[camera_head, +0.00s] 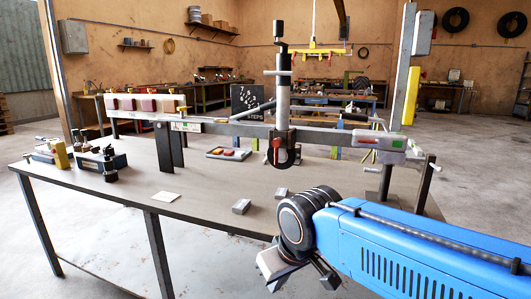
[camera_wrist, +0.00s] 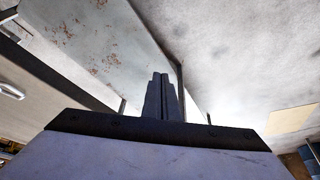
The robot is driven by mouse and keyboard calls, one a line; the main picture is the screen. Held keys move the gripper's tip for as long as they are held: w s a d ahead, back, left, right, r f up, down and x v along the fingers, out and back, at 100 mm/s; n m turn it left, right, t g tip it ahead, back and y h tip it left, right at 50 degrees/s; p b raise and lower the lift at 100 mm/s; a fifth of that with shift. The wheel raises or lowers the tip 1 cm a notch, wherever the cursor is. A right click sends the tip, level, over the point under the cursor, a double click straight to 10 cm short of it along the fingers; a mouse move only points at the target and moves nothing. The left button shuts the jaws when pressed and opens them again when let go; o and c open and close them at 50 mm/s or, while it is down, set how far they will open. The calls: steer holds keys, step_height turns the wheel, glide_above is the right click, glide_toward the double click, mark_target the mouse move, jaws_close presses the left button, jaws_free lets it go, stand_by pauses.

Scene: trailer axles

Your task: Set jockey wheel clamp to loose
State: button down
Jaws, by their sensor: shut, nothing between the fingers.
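The jockey wheel (camera_head: 282,100) stands upright as a grey tube with a black top against the long grey drawbar (camera_head: 335,136). A dark round part, which looks like its wheel, hangs below the bar. A small red lever (camera_head: 276,149) shows at the crossing, where the clamp seems to be; its exact setting is too small to tell. My gripper (camera_wrist: 160,82) is shut and empty in the wrist view, with both fingers together. In the head view it hangs low at the table's front right, below and well apart from the clamp. The wrist view does not show the clamp.
The workbench (camera_head: 215,190) carries the drawbar on dark supports. A small tray (camera_head: 228,153) with coloured pieces, grey blocks (camera_head: 241,206) and a white card (camera_head: 166,197) lie on it. Black-and-blue parts (camera_head: 103,160) stand at the left. Open floor lies in front.

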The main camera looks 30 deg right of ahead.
mark_target(276, 153)
steer(key=w+d+r+m+g+h, duration=0.2)
steer(key=w+d+r+m+h, duration=0.1)
steer(key=w+r, duration=1.1)
steer(key=w+d+r+m+g+h, duration=0.2)
steer(key=w+r+m, duration=0.4)
steer(key=w+r, duration=0.8)
steer(key=w+d+h, duration=0.1)
steer(key=w+h, duration=0.1)
steer(key=w, duration=0.2)
steer(key=shift+r+g, duration=0.15)
steer(key=shift+g, duration=0.25)
steer(key=shift+d, duration=0.15)
steer(key=s+d+f, duration=0.3)
steer(key=d+f, duration=0.5)
steer(key=d, duration=0.1)
